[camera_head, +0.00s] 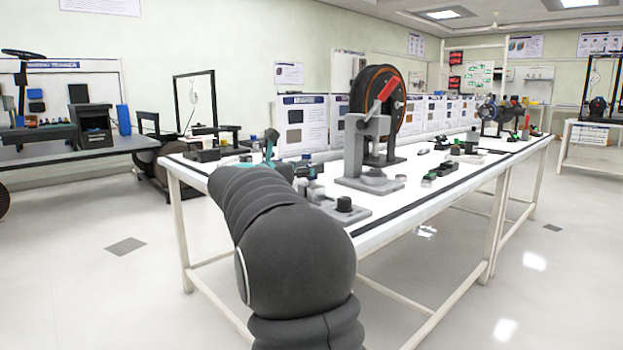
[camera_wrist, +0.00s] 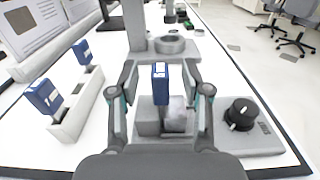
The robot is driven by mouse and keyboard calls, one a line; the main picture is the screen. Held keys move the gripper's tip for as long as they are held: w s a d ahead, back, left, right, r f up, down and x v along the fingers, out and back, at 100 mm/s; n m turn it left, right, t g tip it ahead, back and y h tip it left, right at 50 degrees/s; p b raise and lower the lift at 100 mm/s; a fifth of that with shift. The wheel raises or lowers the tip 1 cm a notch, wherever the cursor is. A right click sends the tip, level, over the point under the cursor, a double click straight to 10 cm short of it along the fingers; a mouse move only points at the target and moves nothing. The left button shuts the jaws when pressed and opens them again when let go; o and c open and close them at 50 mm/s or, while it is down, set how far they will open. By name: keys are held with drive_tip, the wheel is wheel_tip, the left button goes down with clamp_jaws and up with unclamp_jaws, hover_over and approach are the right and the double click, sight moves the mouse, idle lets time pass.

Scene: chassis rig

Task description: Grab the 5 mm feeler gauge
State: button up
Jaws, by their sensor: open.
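A small blue-topped gauge (camera_wrist: 160,84) stands upright on a grey base block (camera_wrist: 148,122) in the wrist view, in the gap between my fingers. Two similar blue gauges, a nearer one (camera_wrist: 43,96) and a farther one (camera_wrist: 83,53), stand in a grey rack (camera_wrist: 76,118) to the left. Their size markings are too small to read, so I cannot tell which is 5 mm. My gripper (camera_wrist: 160,72) is open, with one finger on each side of the middle gauge and a visible gap at both sides. In the head view, my arm hides much of this spot.
A black knob (camera_wrist: 240,113) on a grey plate is close on the right. A grey stand (camera_head: 368,150) with a large black wheel (camera_head: 378,95) rises beyond. Display boards (camera_head: 302,125) line the back of the white table (camera_head: 420,203). Several small parts lie farther along.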

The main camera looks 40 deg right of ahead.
drive_tip(key=shift+d, duration=0.7)
clamp_jaws()
